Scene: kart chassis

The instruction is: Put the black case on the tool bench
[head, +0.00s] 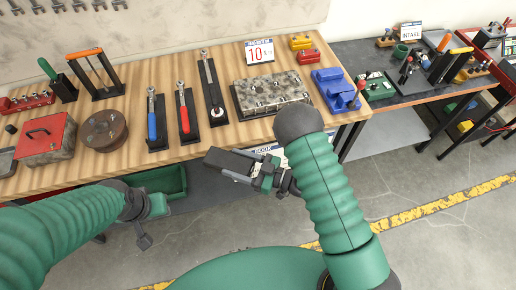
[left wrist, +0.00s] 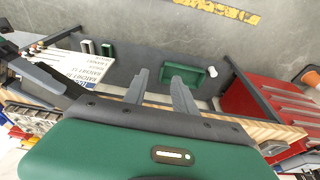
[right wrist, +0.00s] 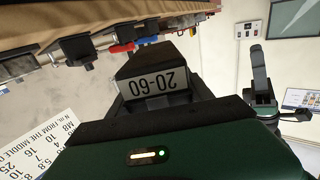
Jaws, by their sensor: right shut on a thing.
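The black case (head: 222,160) is a small dark block in front of the bench's front edge in the head view. My right gripper (head: 240,167) is shut on it. In the right wrist view the case (right wrist: 158,62) shows a pale end label reading "20-60", upside down. The tool bench (head: 140,72) has a striped wooden top and runs across the back left. My left gripper (head: 146,222) hangs low in front of the bench. In the left wrist view its fingers (left wrist: 160,77) are apart with nothing between them.
A green bin (head: 160,181) sits below. Bare wood shows near the front edge.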

